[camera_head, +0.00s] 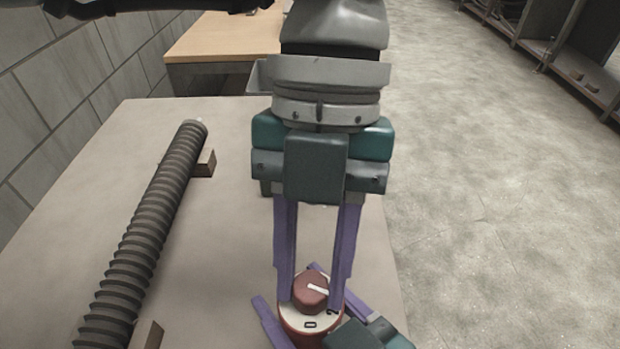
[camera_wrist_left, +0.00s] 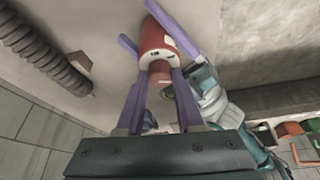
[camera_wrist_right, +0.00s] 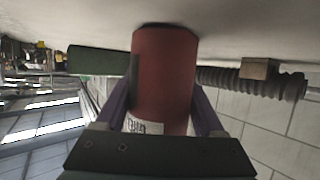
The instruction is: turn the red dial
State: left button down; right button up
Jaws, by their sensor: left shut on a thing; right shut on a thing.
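The red dial (camera_head: 310,291) is a round knob with a white pointer, on a red cylinder with a white numbered face (camera_head: 310,324). The pointer is toward the right in the head view. My left gripper (camera_head: 313,298) comes down from above and is shut on the knob, one purple finger on each side. The left wrist view shows the knob (camera_wrist_left: 159,78) between these fingers and the red cylinder (camera_wrist_left: 153,38) beyond. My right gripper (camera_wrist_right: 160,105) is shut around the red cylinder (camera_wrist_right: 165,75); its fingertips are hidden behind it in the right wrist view.
A dark ribbed tube (camera_head: 150,230) lies along the left of the grey table (camera_head: 225,270), with wooden blocks (camera_head: 206,163) beside it. A wooden-topped table (camera_head: 222,38) stands behind, and a block wall (camera_head: 60,85) at the left. The floor at the right is open.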

pick_arm(q)
jog(key=m+y, duration=0.1)
jog(key=m, duration=0.2)
jog(key=m+t+y, duration=0.1)
jog(key=m, duration=0.3)
jog(key=shift+s+d+y, duration=0.1)
jog(key=shift+d+y, duration=0.1)
jog(key=shift+y, duration=0.2)
jog(key=m+t, duration=0.1)
jog(key=m, duration=0.2)
jog(key=m+t+y, duration=0.1)
jog(key=m, duration=0.2)
jog(key=shift+s, duration=0.15)
jog(key=shift+m, duration=0.4)
jog(key=c, duration=0.5)
grip_release()
jog(key=shift+c, duration=0.2)
